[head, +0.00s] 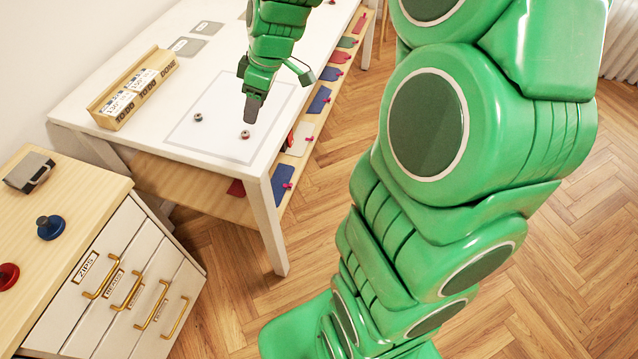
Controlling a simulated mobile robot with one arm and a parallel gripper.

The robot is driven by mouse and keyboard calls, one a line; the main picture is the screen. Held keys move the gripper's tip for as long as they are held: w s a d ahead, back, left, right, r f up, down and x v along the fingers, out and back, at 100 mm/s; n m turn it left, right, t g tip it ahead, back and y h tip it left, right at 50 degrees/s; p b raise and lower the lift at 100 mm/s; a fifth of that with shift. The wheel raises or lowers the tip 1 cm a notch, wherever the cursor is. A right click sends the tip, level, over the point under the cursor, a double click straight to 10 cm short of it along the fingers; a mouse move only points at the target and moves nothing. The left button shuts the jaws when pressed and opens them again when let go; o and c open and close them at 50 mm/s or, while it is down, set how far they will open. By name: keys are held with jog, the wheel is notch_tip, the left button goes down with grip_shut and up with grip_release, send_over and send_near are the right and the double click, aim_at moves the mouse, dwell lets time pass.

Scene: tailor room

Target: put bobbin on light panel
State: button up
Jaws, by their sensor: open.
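The light panel (215,140) is a pale square outlined on the white table. Two small round dark things that look like bobbins stand on it: a left bobbin (198,117) and a right bobbin (245,133) with a reddish tint. My gripper (254,110) points down over the panel, its dark fingertips just above and beside the right bobbin in the picture. The jaws are open; the gap between them is hard to see from this angle. Nothing shows held between them. Whether the fingers touch the bobbin cannot be told.
A wooden box with labelled cards (130,95) stands on the table's left side, with two grey pads (188,46) behind. Shelves with coloured pieces (320,100) lie under the table edge. A drawer cabinet (100,190) at left carries a grey block, a blue knob and a red knob.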

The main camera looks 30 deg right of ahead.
jog(key=s+r+m+g+h, duration=0.1)
jog(key=s+m, duration=0.4)
jog(key=s, duration=1)
jog(key=s+d+r+m+g+h, duration=0.1)
jog(key=s+m, duration=0.4)
jog(key=s, duration=1)
notch_tip(320, 180, up, 2)
jog(key=shift+s+d+m+g+h, duration=0.15)
jog(key=shift+s+m+g+h, duration=0.3)
jog(key=shift+h, duration=0.35)
